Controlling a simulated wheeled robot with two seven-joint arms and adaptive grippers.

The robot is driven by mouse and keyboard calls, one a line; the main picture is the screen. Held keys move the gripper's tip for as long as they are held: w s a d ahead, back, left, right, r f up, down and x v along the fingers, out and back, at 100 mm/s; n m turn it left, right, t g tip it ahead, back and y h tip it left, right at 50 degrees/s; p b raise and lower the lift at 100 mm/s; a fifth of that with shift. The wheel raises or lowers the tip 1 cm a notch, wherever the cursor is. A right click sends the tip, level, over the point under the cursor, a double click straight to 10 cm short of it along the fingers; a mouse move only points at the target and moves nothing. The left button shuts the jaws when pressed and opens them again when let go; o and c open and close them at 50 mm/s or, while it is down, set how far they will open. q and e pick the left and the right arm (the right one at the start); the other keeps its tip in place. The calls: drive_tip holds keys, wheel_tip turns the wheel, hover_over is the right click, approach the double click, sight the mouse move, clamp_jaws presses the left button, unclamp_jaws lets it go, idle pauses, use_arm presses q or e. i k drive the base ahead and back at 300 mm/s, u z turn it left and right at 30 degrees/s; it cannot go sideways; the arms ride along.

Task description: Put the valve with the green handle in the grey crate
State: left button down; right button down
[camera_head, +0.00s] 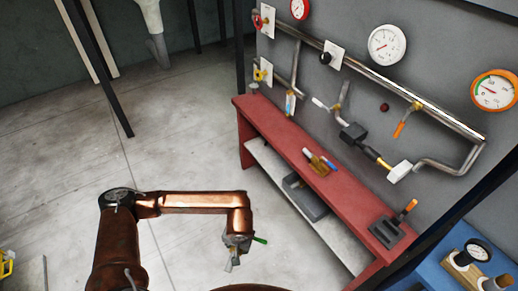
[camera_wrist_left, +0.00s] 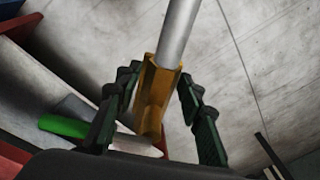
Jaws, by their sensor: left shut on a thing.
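The valve has a brass body (camera_wrist_left: 153,95), a grey metal pipe end and a green handle (camera_wrist_left: 62,126). My left gripper (camera_wrist_left: 158,115) is shut on its brass body, and the pipe end points away from the wrist. In the head view my left gripper (camera_head: 237,243) hangs over the floor, left of the red bench, with the green handle (camera_head: 260,240) sticking out to the right. The grey crate (camera_head: 308,203) is on the bench's lower shelf, partly hidden under the red top. The valve is apart from the crate. My right gripper is out of view.
The red bench top (camera_head: 350,190) overhangs the pale lower shelf (camera_head: 270,160). Another brass valve with a blue handle (camera_head: 320,163) lies on top, near a dark holder (camera_head: 392,232). Pipes and gauges (camera_head: 387,45) cover the wall behind.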

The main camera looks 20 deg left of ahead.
sight(315, 201)
drive_tip(key=u, duration=1.5)
drive_tip(key=i, duration=2.25)
drive_tip(key=z, duration=3.2)
drive_tip(key=i, duration=0.5)
